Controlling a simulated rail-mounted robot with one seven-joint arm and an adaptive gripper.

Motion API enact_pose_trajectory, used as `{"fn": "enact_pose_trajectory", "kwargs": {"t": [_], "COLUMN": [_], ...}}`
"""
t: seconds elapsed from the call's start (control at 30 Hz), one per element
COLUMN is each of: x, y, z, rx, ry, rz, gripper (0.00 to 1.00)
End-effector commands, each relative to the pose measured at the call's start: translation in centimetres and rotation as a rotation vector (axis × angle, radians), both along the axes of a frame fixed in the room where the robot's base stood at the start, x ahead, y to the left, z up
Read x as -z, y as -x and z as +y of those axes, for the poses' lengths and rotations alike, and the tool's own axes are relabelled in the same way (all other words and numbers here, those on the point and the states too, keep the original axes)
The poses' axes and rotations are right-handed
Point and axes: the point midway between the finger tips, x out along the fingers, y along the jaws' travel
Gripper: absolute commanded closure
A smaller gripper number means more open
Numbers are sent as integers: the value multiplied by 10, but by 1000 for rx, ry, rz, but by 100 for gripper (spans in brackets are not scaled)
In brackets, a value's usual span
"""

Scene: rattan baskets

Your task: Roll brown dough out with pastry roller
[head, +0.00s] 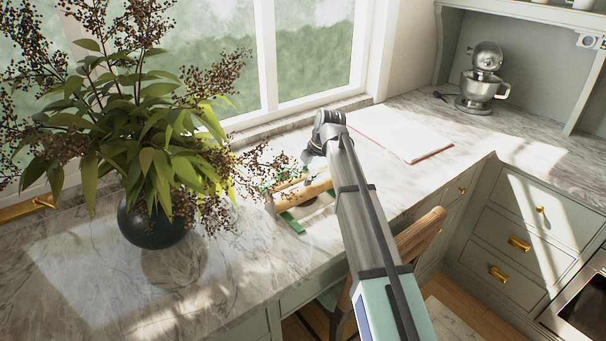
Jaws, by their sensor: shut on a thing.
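The pastry roller (309,191) is a light wooden cylinder on the counter near the middle of the head view, lying slantwise. It is over a small board or mat with green edges (291,222). A brownish patch beneath the roller may be the dough; the roller and my arm hide most of it. My gripper (291,182) hangs down from my wrist at the roller and is shut on it. The fingers are small and partly covered by plant sprigs, so the exact grip point is unclear.
A dark round vase (150,226) with a large leafy plant stands to the left, its sprigs reaching my gripper. A flat white board or book (403,134) lies behind right. A silver mixer (480,80) stands far right. A wooden chair (418,236) is at the front edge.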

Motion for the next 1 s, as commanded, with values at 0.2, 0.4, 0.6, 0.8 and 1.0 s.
{"fn": "enact_pose_trajectory", "kwargs": {"t": [0.2,0.4,0.6,0.8,1.0], "x": [1,1,0,0,0], "y": [9,2,-11,-18,-23], "z": [-7,-2,8,16,20], "rx": [0,-1,-1,-1,0], "ry": [0,0,-1,-1,-1], "rz": [0,0,-1,-1,-1], "gripper": [100,100,100,100,100]}}
